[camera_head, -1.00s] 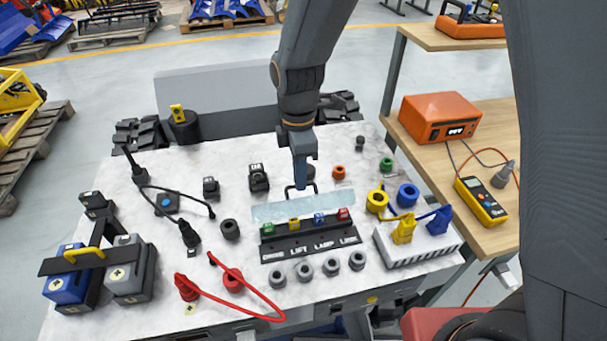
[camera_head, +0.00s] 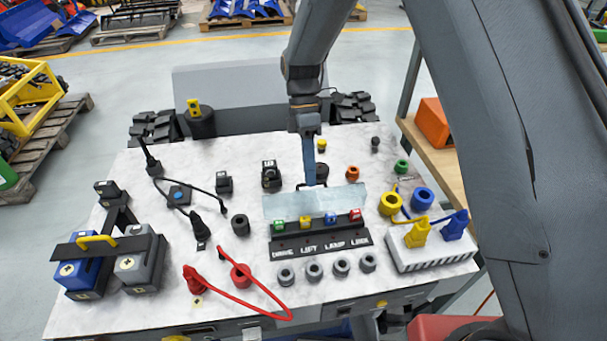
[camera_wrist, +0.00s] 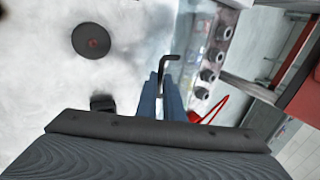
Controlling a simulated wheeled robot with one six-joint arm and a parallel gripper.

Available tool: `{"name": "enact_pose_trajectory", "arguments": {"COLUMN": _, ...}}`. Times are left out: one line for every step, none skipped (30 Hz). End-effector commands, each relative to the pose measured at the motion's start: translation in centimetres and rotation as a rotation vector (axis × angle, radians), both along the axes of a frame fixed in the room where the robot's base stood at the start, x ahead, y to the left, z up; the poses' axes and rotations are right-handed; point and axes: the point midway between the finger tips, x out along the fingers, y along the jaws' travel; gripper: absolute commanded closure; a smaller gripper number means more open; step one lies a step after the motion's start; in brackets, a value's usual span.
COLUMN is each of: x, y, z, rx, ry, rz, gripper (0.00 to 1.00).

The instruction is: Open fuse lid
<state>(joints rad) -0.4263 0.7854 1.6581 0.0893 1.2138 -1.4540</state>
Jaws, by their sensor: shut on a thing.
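The fuse lid (camera_head: 285,206) is a clear, pale blue panel behind the row of coloured fuses on the black fuse block (camera_head: 330,242). It looks swung back, with the fuses uncovered in front of it. Its exact tilt is hard to tell. My gripper (camera_head: 310,182), with blue fingers, reaches down to the lid's far edge. It is shut on the lid's black handle (camera_wrist: 168,62), which shows between the fingers in the wrist view. The fuses are green (camera_head: 278,225), yellow (camera_head: 305,222), blue (camera_head: 330,218) and red (camera_head: 355,215).
Several grey round knobs (camera_head: 314,270) stand in front of the block. A white ribbed unit (camera_head: 432,256) with yellow and blue plugs is at right. A red cable (camera_head: 262,303) and two batteries (camera_head: 138,270) are at left. Small black parts (camera_head: 271,174) stand behind.

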Motion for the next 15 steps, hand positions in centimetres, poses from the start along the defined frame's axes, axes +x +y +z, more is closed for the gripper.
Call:
{"name": "enact_pose_trajectory", "arguments": {"x": 0.05, "y": 0.00, "z": -0.03, "rx": 0.002, "ry": 0.003, "rz": -0.001, "gripper": 1.00}}
{"name": "enact_pose_trajectory", "arguments": {"x": 0.06, "y": -0.02, "z": -0.03, "rx": 0.002, "ry": 0.002, "rz": -0.002, "gripper": 1.00}}
{"name": "enact_pose_trajectory", "arguments": {"x": 0.06, "y": -0.04, "z": -0.02, "rx": 0.001, "ry": 0.003, "rz": -0.002, "gripper": 1.00}}
{"name": "enact_pose_trajectory", "arguments": {"x": 0.06, "y": -0.04, "z": -0.02, "rx": 0.001, "ry": 0.003, "rz": -0.002, "gripper": 1.00}}
{"name": "enact_pose_trajectory", "arguments": {"x": 0.05, "y": -0.04, "z": -0.01, "rx": 0.001, "ry": 0.003, "rz": -0.002, "gripper": 1.00}}
{"name": "enact_pose_trajectory", "arguments": {"x": 0.04, "y": -0.03, "z": -0.01, "rx": 0.001, "ry": 0.003, "rz": -0.002, "gripper": 1.00}}
{"name": "enact_pose_trajectory", "arguments": {"x": 0.04, "y": -0.04, "z": -0.01, "rx": 0.001, "ry": 0.003, "rz": -0.002, "gripper": 1.00}}
{"name": "enact_pose_trajectory", "arguments": {"x": 0.04, "y": -0.03, "z": -0.01, "rx": 0.002, "ry": 0.002, "rz": -0.002, "gripper": 1.00}}
{"name": "enact_pose_trajectory", "arguments": {"x": 0.04, "y": -0.03, "z": -0.01, "rx": 0.002, "ry": 0.002, "rz": -0.002, "gripper": 1.00}}
{"name": "enact_pose_trajectory", "arguments": {"x": 0.04, "y": -0.03, "z": -0.01, "rx": 0.001, "ry": 0.002, "rz": -0.003, "gripper": 1.00}}
{"name": "enact_pose_trajectory", "arguments": {"x": 0.03, "y": -0.03, "z": 0.00, "rx": 0.002, "ry": 0.002, "rz": -0.002, "gripper": 0.89}}
{"name": "enact_pose_trajectory", "arguments": {"x": 0.03, "y": -0.03, "z": 0.00, "rx": 0.002, "ry": 0.002, "rz": -0.002, "gripper": 0.82}}
{"name": "enact_pose_trajectory", "arguments": {"x": 0.03, "y": -0.03, "z": 0.00, "rx": 0.002, "ry": 0.002, "rz": -0.002, "gripper": 0.77}}
{"name": "enact_pose_trajectory", "arguments": {"x": 0.03, "y": -0.03, "z": -0.01, "rx": 0.001, "ry": 0.002, "rz": -0.003, "gripper": 0.74}}
{"name": "enact_pose_trajectory", "arguments": {"x": 0.03, "y": -0.03, "z": -0.01, "rx": 0.001, "ry": 0.002, "rz": -0.003, "gripper": 0.74}}
